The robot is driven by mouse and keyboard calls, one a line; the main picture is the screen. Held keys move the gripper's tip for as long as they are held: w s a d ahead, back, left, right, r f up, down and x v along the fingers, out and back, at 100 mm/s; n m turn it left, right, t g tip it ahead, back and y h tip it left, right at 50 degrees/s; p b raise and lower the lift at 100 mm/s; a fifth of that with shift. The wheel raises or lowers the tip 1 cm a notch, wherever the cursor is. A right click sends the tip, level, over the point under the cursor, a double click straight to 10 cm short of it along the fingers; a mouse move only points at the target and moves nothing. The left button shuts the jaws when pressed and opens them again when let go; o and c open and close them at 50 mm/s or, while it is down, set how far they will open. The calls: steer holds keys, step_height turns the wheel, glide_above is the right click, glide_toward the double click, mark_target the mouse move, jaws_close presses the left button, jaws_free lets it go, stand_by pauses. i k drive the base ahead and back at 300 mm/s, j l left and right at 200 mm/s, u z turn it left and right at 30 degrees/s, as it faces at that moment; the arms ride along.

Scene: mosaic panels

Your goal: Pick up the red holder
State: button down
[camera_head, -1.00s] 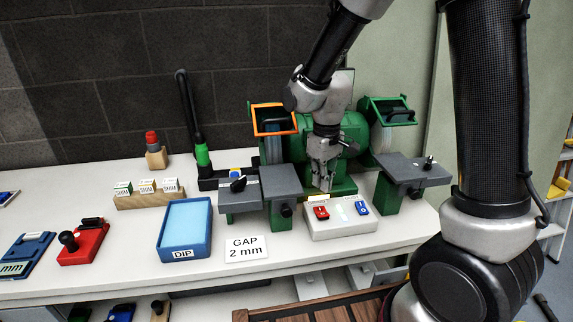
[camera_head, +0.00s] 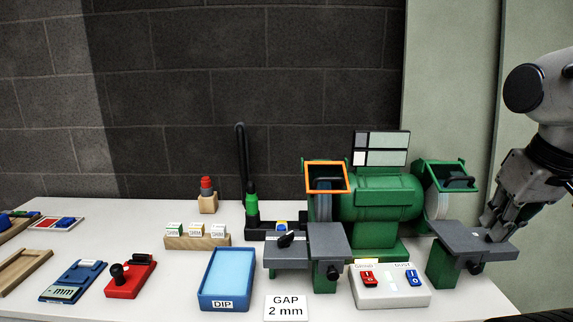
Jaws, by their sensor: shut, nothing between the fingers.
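A red holder (camera_head: 130,276) with a black knob lies flat on the white bench at the left front, beside a blue block marked mm. My gripper (camera_head: 490,229) is at the far right, over or beside the grey right-hand rest of the green grinder. Its fingers are shut and empty. It is far from the red holder, with the whole grinder between them. Whether the fingertips touch the rest, I cannot tell.
The green grinder (camera_head: 378,206) and the switch box (camera_head: 389,290) stand at right. The blue DIP tray (camera_head: 226,281), GAP card (camera_head: 286,308) and wooden label block (camera_head: 197,242) lie mid-bench. A red-topped piece (camera_head: 207,184) stands in a wooden base. The blue mm block (camera_head: 73,282) adjoins the holder.

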mark_target(128, 281)
steer(key=u, duration=1.5)
